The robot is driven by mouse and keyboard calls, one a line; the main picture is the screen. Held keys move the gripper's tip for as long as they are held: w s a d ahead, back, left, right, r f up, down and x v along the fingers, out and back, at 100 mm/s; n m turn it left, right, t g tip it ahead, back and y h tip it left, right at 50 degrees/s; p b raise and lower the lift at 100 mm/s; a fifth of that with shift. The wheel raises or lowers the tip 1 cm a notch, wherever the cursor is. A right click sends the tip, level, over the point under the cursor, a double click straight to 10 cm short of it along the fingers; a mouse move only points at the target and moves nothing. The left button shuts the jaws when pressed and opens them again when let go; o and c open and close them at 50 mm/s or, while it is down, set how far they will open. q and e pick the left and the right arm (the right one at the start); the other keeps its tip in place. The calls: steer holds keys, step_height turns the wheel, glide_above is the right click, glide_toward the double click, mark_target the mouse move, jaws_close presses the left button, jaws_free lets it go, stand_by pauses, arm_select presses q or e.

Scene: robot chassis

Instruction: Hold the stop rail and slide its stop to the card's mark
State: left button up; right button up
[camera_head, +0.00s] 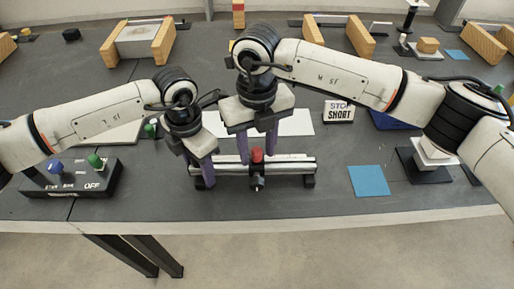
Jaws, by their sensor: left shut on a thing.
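The stop rail (290,168) is a silver bar on dark feet near the table's front edge. Its stop (257,156), with a red top and a dark lower part, sits near the middle of the rail. My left gripper (203,181) is shut on the rail's left end, hiding part of it. My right gripper (257,157) points down above the rail. Its purple fingers are apart, one to each side of the red top, with a gap visible; contact cannot be told. A white card (339,111) reading "STOP SHORT" stands behind the rail to the right.
A black switch box (75,180) with blue and green knobs is at the left. A white sheet (298,123) lies behind the rail. A blue square (369,181) lies to its right, before a dark stand (425,166). Wooden blocks (361,36) stand at the back.

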mark_target(257, 150)
arm_select(q)
steer(key=shift+a+f, duration=0.1)
arm_select(e)
step_height(257, 150, up, 12)
steer(key=shift+f, duration=0.15)
stand_by(0.3)
arm_select(q)
steer(key=o, duration=1.5)
